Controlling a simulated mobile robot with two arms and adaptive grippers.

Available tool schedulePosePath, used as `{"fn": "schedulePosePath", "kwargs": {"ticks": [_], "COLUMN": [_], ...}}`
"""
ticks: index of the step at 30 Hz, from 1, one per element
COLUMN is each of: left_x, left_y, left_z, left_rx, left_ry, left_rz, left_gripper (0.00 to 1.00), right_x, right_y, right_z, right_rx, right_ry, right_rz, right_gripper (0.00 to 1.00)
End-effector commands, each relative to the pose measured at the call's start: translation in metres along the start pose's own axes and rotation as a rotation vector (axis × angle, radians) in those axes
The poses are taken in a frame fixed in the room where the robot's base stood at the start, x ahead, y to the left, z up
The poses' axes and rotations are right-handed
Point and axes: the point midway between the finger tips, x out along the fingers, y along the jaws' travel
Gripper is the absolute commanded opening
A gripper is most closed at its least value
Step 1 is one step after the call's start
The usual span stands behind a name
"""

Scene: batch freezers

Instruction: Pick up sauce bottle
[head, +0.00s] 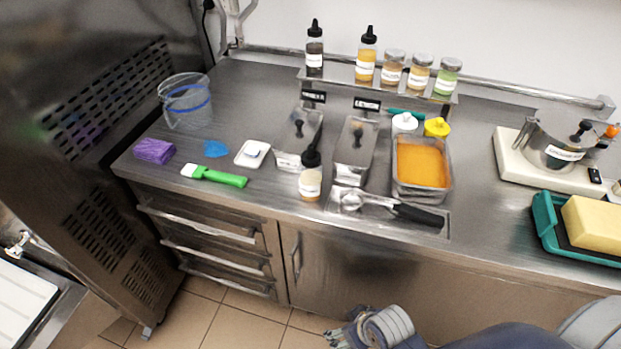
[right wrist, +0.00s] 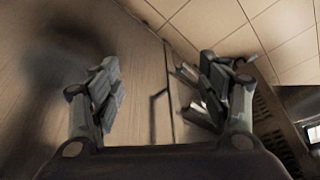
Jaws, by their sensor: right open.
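A squeeze bottle (head: 310,182) with a black nozzle cap, pale contents and a white label stands upright at the counter's front edge. Two similar black-capped bottles stand on the raised shelf, one dark (head: 315,60) and one yellow-orange (head: 365,66). Which one the task means I cannot tell. My right gripper (head: 345,335) is low in front of the cabinet, below the counter, apart from all the bottles. In the right wrist view its fingers (right wrist: 162,88) are spread and empty, facing the cabinet front and floor. My left gripper is not in view.
Near the front bottle are metal bins (head: 298,145), a scoop in a tray (head: 390,207), an orange-filled pan (head: 422,192) and a green-handled tool (head: 214,176). A teal tray (head: 546,228) with a yellow block is at right. Bare counter lies between pan and scale (head: 510,165).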

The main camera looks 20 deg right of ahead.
Motion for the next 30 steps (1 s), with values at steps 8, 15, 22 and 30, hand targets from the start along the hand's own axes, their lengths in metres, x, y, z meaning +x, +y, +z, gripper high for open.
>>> {"fn": "schedulePosePath", "kwargs": {"ticks": [8,15,22,30], "left_x": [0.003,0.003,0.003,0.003], "left_y": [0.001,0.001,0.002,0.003], "left_z": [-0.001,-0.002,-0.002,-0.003], "left_rx": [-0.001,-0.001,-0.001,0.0], "left_ry": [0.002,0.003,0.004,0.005], "left_rz": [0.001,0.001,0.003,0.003], "left_gripper": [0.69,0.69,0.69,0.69], "right_x": [-0.091,-0.147,-0.185,-0.178], "right_y": [-0.084,-0.12,-0.105,-0.046], "right_z": [-0.132,-0.217,-0.271,-0.284], "right_rx": [-0.206,-0.24,-0.109,0.148], "right_ry": [0.496,0.936,1.262,1.36], "right_rz": [-0.226,-0.27,-0.132,0.198], "right_gripper": [0.7,0.7,0.7,0.7]}}
